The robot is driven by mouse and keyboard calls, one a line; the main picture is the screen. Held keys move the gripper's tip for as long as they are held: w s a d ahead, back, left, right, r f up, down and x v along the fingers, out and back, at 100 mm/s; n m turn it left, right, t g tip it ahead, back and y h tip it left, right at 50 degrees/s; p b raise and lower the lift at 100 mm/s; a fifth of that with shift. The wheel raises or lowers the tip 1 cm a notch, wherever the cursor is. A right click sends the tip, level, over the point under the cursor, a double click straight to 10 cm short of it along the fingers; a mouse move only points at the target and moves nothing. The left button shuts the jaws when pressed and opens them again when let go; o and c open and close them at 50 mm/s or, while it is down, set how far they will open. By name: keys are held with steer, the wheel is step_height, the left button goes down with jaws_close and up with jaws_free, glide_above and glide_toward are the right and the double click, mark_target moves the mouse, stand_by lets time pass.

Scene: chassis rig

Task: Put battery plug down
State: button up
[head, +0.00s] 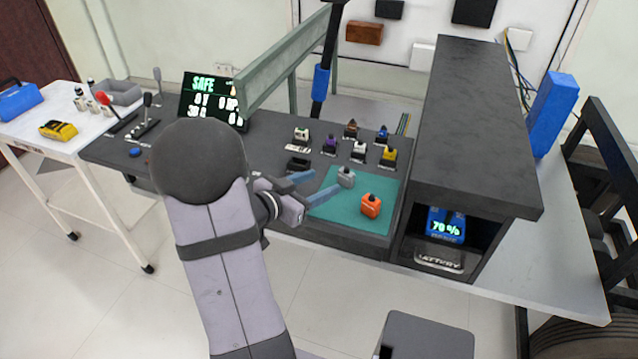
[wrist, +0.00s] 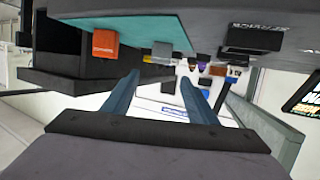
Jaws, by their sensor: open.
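Two plugs stand on the teal mat (head: 328,215) on the bench: an orange one (head: 371,206) near its right front and a grey one (head: 346,177) near its back. I cannot tell from their labels which is the battery plug. My gripper (head: 326,181) is open, with its two blue fingers spread and nothing between them. The fingertips point toward the grey plug in the head view; contact is unclear. In the wrist view, which is upside down, the open fingers (wrist: 159,76) are apart from the orange plug (wrist: 104,43) and the grey plug (wrist: 162,50).
Several coloured plugs, including a yellow one (head: 389,157), stand in holders behind the mat. A dark housing (head: 480,130) rises at right, with a blue battery (head: 446,226) reading 70 % inside. A display (head: 213,100) reads SAFE. The mat's front left is clear.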

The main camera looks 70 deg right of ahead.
steer(key=shift+w, duration=0.1)
steer(key=w+t, duration=0.1)
steer(key=w, duration=0.1)
steer(key=w+a+n+t, duration=0.1)
steer(key=w, duration=0.2)
steer(key=w+f+n+t, duration=0.1)
steer(key=w+t, duration=0.1)
steer(key=shift+w+a, duration=0.15)
steer(key=w+a+f+n+t+y, duration=0.25)
steer(key=w+a+n+t, duration=0.2)
steer(key=w+a, duration=0.5)
steer(key=w+a+f+n+t+y, duration=0.1)
steer(key=w+a+n+t+y, duration=0.35)
steer(key=w+a, duration=0.5)
steer(key=s+a+f+n+g+y, duration=0.1)
steer(key=a+f+n+y, duration=0.15)
steer(key=a, duration=0.65)
steer(key=s+a+f+n+g+y, duration=0.1)
steer(key=a+n+y, duration=0.3)
steer(key=a, duration=0.6)
steer(key=s+a+n+g, duration=0.5)
steer(key=s+a, duration=0.1)
steer(key=s, duration=0.6)
steer(key=shift+s, duration=0.15)
